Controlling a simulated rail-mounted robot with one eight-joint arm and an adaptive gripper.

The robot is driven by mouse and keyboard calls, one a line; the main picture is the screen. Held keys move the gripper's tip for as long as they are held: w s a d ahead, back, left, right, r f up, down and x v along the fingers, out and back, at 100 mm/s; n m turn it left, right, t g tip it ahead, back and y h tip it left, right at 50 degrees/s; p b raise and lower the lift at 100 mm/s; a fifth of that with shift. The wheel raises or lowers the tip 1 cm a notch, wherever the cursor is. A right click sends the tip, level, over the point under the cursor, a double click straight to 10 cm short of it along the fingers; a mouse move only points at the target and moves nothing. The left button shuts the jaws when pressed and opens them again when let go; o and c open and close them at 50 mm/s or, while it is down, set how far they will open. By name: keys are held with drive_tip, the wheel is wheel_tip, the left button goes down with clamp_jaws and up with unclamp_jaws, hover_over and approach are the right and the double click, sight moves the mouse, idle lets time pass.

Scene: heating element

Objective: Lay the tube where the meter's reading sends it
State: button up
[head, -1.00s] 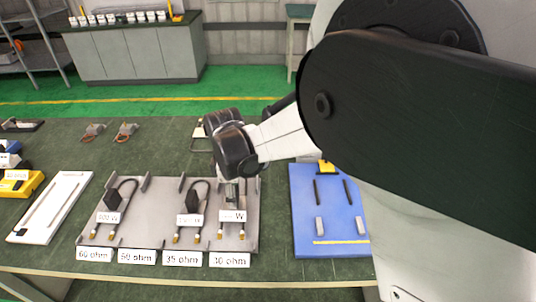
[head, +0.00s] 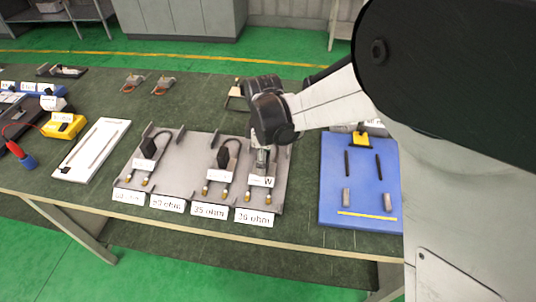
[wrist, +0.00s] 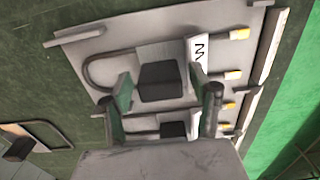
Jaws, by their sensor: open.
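The grey rack (head: 187,160) has several bays, with front cards including a 35 ohm card (head: 209,211) and a 30 ohm card (head: 253,219). Bent dark heating tubes with black blocks and brass tips lie in it: a left tube (head: 150,148), a middle tube (head: 222,158) and a right one behind the 30 ohm card. My gripper (head: 262,165) is low over the right tube and hides much of it. In the wrist view my open gripper (wrist: 168,90) has its fingers either side of that tube's black block (wrist: 160,82). The yellow meter (head: 63,125) is at left; its reading is illegible.
A blue board (head: 360,210) with dark and grey posts lies right of the rack. A white grooved board (head: 92,150) lies left. Red and blue probes (head: 25,160) are at the far left. Small parts (head: 162,85) lie behind; the table between is clear.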

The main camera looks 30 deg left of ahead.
wheel_tip(320, 180, up, 12)
drive_tip(key=shift+r, duration=0.15)
idle(0.3)
